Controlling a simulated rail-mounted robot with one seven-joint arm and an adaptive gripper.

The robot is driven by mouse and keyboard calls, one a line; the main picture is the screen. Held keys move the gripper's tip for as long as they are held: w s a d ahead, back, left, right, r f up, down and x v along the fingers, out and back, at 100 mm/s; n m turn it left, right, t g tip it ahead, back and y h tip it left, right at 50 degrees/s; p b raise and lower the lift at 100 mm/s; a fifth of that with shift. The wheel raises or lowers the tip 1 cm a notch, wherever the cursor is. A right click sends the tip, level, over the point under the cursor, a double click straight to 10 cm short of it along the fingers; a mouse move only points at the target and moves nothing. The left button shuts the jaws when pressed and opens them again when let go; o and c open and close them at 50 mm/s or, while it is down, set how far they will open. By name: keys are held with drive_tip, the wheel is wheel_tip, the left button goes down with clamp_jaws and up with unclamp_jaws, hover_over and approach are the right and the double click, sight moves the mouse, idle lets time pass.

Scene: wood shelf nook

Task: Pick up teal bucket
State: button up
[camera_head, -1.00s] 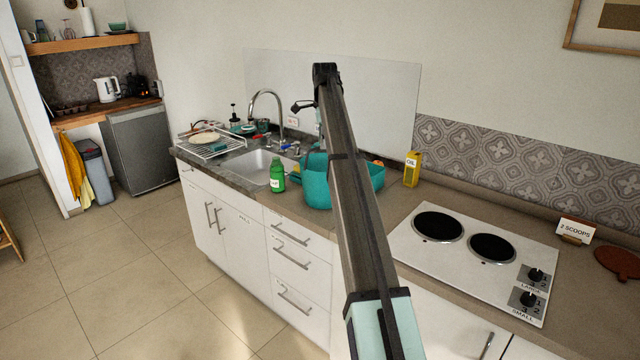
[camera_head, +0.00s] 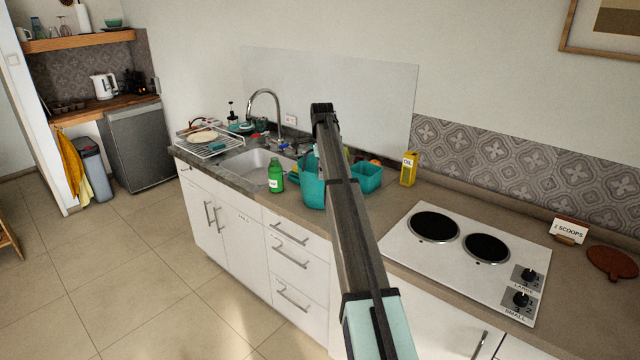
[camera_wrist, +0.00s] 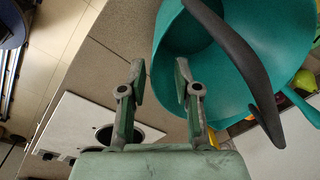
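The teal bucket (camera_head: 312,190) stands on the counter right of the sink, partly hidden behind my arm in the head view. In the wrist view the bucket (camera_wrist: 232,75) fills the upper right, close to the camera, with its dark curved handle (camera_wrist: 240,65) arching across it. In the head view the gripper is hidden.
A green bottle (camera_head: 276,176) stands left of the bucket. A teal basket (camera_head: 368,178) and a yellow oil carton (camera_head: 409,169) are to its right. A sink (camera_head: 252,165), a dish rack (camera_head: 209,143) and a cooktop (camera_head: 462,250) share the counter. Bare counter lies between bucket and cooktop.

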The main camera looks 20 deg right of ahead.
sight(321, 184)
drive_tip(key=shift+w+f+p, duration=0.2)
drive_tip(key=shift+f+p, duration=0.85)
drive_tip(key=shift+f, duration=1.4)
clamp_jaws()
